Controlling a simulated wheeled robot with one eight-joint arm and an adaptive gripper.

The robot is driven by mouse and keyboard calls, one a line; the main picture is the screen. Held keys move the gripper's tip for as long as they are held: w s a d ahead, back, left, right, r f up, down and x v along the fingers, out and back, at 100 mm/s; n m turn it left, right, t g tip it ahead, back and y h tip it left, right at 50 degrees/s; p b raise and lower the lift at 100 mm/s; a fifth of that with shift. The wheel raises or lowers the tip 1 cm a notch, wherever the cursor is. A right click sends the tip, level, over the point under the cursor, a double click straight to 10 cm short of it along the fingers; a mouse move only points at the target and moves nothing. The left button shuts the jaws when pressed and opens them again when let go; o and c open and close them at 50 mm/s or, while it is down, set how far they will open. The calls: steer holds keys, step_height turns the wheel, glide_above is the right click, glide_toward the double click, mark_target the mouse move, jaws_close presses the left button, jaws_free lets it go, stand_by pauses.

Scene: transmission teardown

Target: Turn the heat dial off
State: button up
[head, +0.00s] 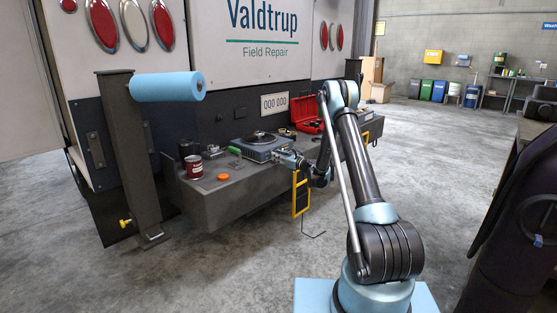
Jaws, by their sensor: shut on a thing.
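A blue-grey hot-plate unit (256,150) with a dark round top stands on the grey bench (215,200) at the rear of the truck. My gripper (285,156) is at the right front corner of this unit, reaching in from the right. Its jaws are shut at the unit's front face, where the heat dial would be. The dial is hidden by the gripper, and its setting cannot be read from here.
A red-brown can (193,168), an orange cap (224,177) and a green item (235,151) are left of the unit. An open red case (308,125) lies behind. A yellow-framed panel (300,194) hangs at the bench front. A post with a blue roll (167,87) stands left.

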steer(key=shift+n, duration=0.3)
steer(key=shift+s+n, duration=0.1)
steer(key=shift+n, duration=4)
steer(key=shift+f, duration=0.1)
steer(key=o, duration=1.1)
steer(key=shift+c, duration=0.2)
steer(key=v, duration=0.8)
